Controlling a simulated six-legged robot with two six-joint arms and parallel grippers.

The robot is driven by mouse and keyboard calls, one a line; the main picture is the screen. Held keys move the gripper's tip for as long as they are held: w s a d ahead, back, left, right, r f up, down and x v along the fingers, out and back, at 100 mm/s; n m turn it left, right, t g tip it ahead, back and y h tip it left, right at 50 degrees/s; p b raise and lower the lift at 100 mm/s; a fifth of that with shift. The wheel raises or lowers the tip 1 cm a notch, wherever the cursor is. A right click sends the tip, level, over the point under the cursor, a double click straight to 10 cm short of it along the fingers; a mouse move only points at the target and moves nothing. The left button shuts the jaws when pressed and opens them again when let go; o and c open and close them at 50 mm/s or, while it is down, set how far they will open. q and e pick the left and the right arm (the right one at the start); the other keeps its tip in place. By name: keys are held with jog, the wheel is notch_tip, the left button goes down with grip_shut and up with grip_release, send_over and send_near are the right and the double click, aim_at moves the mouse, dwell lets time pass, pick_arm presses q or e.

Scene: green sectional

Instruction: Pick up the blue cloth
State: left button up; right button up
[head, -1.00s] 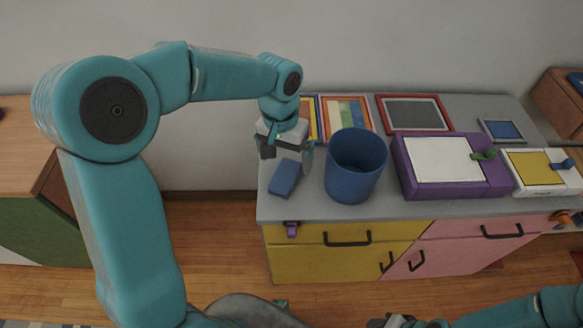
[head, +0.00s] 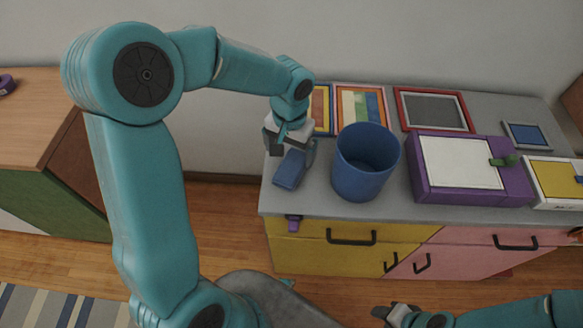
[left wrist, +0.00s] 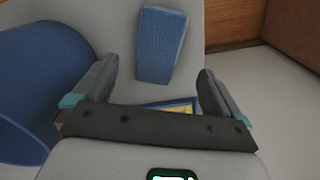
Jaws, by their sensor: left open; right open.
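The blue cloth (head: 289,172) is a small flat rectangle on the grey countertop, left of a blue bin. My left gripper (head: 292,150) is open, pointing down just above the cloth and covering its far end in the head view. In the left wrist view the cloth (left wrist: 160,45) lies ahead of and between the two spread fingers (left wrist: 158,70), and nothing is held. My right gripper (head: 390,313) is low at the bottom edge of the head view, open and empty, away from the counter.
The blue bin (head: 365,185) stands close right of the cloth. A purple box (head: 430,190) with a white top lies further right. Picture frames (head: 358,92) lie along the back. A purple thing (head: 294,223) is at the yellow drawer front (head: 310,252).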

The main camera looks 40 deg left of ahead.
aim_at(291, 166)
pick_arm(q)
notch_tip(291, 166, down, 6)
jog(key=shift+d+r, duration=0.15)
jog(key=shift+r, duration=0.1)
jog(key=c, duration=1.2)
jog(key=shift+o, duration=0.2)
jog(key=shift+r, duration=0.1)
